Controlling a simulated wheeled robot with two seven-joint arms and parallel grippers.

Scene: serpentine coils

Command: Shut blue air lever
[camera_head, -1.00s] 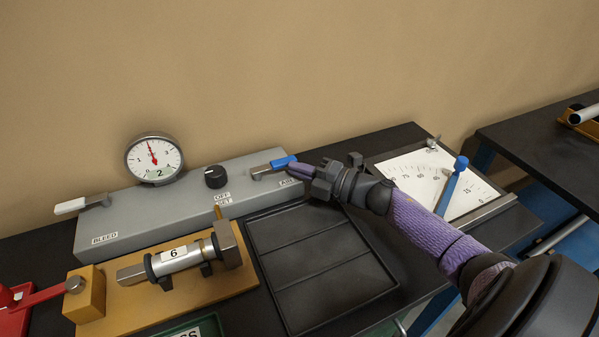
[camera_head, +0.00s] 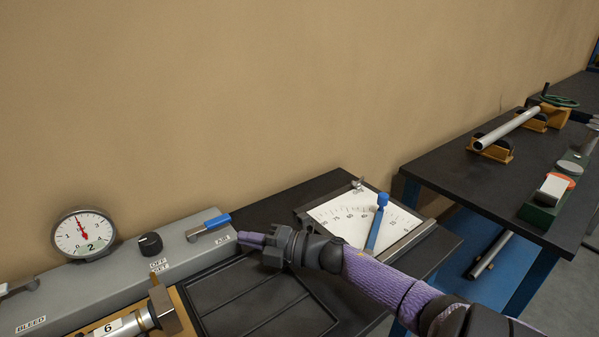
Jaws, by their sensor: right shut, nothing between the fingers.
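The blue air lever (camera_head: 216,221) is on the right end of the grey control box (camera_head: 110,285). Its grey arm lies along the box top and its blue handle points right. My right gripper (camera_head: 242,238) is shut and empty, with its purple fingertips just right of and nearer than the blue handle, at the box's right end. A small gap shows between fingertips and handle. My left gripper is not in view.
A round gauge (camera_head: 84,234) and black knob (camera_head: 150,244) are on the box. A black tray (camera_head: 260,300) lies in front. A white scale board (camera_head: 350,222) with a blue pointer (camera_head: 377,222) stands to the right. A second bench (camera_head: 480,180) holds a pipe.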

